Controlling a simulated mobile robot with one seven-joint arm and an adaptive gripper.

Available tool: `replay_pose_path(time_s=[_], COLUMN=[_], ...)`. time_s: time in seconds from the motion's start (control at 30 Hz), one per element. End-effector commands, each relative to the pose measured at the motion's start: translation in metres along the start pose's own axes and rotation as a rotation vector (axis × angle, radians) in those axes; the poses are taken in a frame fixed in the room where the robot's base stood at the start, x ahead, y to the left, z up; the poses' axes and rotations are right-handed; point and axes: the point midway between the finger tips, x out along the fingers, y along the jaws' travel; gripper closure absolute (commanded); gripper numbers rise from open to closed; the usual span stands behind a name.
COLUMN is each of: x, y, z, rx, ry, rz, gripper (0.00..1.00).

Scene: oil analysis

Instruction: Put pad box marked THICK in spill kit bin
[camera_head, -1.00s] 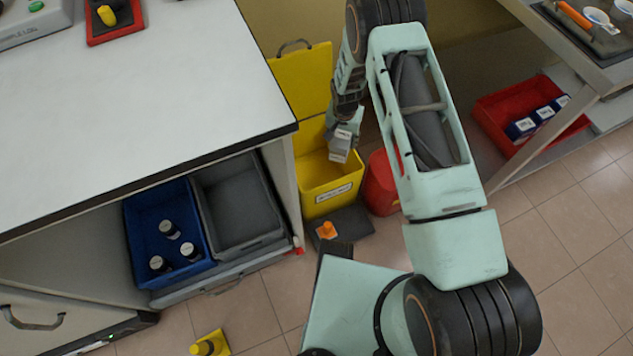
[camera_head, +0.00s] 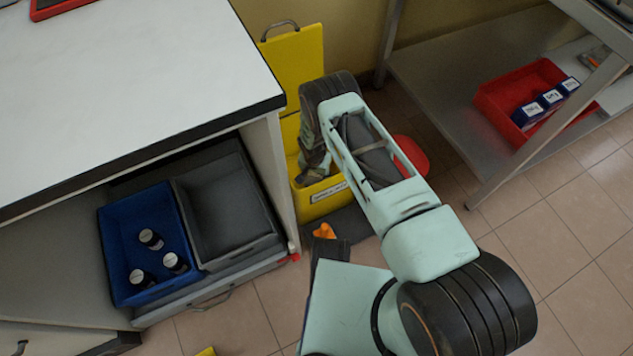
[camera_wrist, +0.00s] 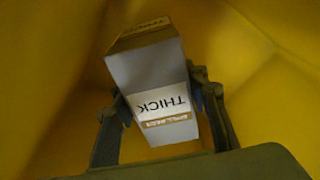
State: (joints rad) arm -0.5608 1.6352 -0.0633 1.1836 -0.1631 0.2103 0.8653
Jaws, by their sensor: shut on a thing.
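The pad box (camera_wrist: 148,72) is a pale grey-white box with the word THICK upside down on its label in the wrist view. My gripper (camera_wrist: 158,97) is shut on it, one finger on each side. Yellow walls surround the box and fingers in that view, so they are inside the spill kit bin. The yellow bin (camera_head: 308,208) stands on the floor beside the bench in the head view, its lid (camera_head: 296,65) raised. There my arm hides much of the bin's opening, and the box does not show. I cannot tell whether the box touches the bin floor.
A red round-topped container (camera_head: 415,152) stands right of the bin, partly behind my arm. The white bench (camera_head: 130,75) is close on the left, with a blue tray (camera_head: 118,240) of bottles below. A red tray (camera_head: 490,100) with blue boxes sits on the right shelf.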

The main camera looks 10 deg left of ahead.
Motion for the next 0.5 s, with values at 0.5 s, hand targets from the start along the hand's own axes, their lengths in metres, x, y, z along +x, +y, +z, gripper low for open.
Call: replay_pose_path(time_s=[0.5], x=[0.035], y=[0.0], z=[0.005], rx=[0.0], ry=[0.0], rz=[0.0], gripper=[0.91])
